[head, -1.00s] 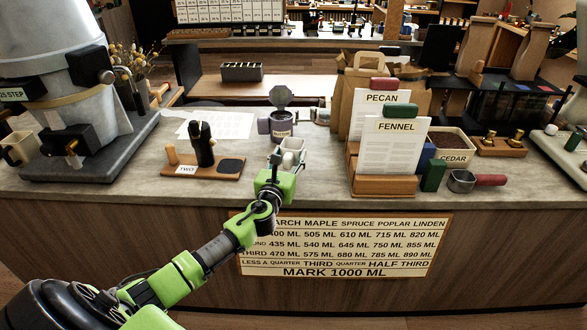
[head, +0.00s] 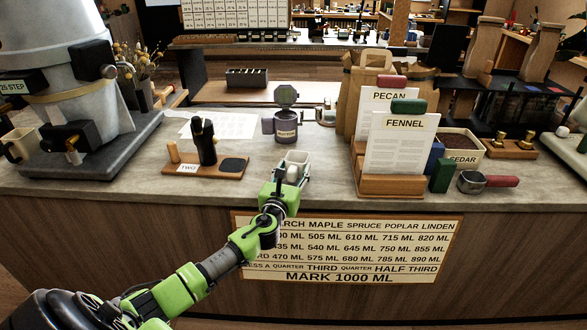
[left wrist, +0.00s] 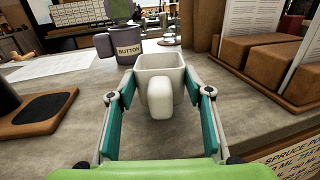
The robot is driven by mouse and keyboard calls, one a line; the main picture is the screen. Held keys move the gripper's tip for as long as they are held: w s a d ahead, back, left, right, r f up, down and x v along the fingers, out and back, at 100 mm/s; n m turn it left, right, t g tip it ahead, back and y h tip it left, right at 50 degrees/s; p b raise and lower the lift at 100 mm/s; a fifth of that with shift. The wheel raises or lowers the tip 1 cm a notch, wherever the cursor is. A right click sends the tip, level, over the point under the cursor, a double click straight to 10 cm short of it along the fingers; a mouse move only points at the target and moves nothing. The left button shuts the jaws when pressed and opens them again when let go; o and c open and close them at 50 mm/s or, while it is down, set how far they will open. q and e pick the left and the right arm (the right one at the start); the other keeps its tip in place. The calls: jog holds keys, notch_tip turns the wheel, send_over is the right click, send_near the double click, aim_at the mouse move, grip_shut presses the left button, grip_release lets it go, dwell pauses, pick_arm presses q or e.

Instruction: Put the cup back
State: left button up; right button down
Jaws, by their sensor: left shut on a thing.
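A small white cup (head: 298,157) is at the front of the grey counter, left of the FENNEL card. In the left wrist view the cup (left wrist: 160,63) is upright, with its square mouth facing up and its thick handle towards me. My left gripper (head: 289,174) is shut on the cup, with a finger on each side of it in the left wrist view (left wrist: 162,92). Whether the cup's base touches the counter is hidden. My right gripper is not in view.
A purple lidded mug labelled BUTTON (head: 286,127) stands behind the cup. A wooden tray (head: 205,170) with dark upright tool is left. A wooden card holder (head: 390,186) and metal scoop (head: 473,182) are right. Bare counter surrounds the cup.

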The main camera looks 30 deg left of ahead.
pick_arm(q)
jog(key=shift+f+b, duration=0.55)
jog(key=shift+f, duration=0.3)
dwell(0.4)
jog(key=o, duration=1.4)
jog(key=v, duration=1.2)
